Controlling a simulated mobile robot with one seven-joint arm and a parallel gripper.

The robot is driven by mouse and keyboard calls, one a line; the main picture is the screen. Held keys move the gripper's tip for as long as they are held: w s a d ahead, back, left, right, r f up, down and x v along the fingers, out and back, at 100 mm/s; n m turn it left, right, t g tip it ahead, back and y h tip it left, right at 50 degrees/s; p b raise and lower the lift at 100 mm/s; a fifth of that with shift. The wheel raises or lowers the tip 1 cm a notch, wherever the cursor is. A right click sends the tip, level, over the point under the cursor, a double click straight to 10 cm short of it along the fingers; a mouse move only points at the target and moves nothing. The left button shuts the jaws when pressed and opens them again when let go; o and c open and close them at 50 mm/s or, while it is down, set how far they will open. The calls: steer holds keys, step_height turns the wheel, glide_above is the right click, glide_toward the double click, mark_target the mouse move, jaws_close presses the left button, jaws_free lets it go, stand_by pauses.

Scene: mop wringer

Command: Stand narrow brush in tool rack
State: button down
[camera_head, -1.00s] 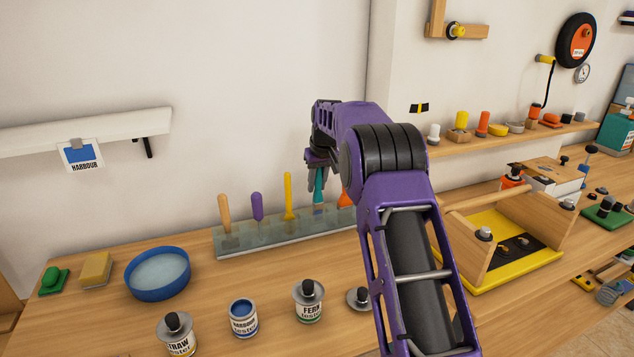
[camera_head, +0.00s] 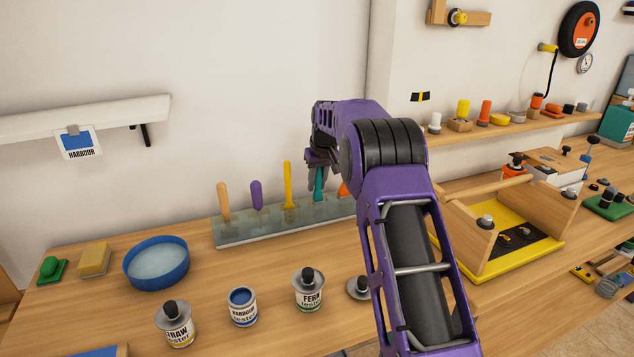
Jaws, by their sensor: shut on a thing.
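The tool rack (camera_head: 240,243) is a long, clear, low holder at the back of the bench. A wooden handle (camera_head: 224,203), a purple handle (camera_head: 257,196) and a yellow handle (camera_head: 288,187) stand upright in it. My gripper (camera_head: 319,170) is above the rack's right part, partly hidden by my arm. It is shut on the upright teal-handled tool (camera_head: 319,186), which appears to be the narrow brush. I cannot tell whether the tool's lower end is inside a slot. An orange handle (camera_head: 343,188) shows just right of it, partly behind my arm.
Paint tins (camera_head: 309,291) and a blue bowl (camera_head: 157,264) stand on the bench in front and to the left. A wooden-sided yellow tray (camera_head: 510,258) is at the right. A wall shelf (camera_head: 80,135) hangs at the left.

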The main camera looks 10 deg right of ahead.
steer(key=c, duration=0.6)
jaws_free()
steer(key=shift+r, duration=0.1)
steer(key=p+v, duration=0.1)
steer(key=v, duration=1.6)
steer(key=shift+a+r, duration=0.1)
steer(key=shift+r, duration=0.05)
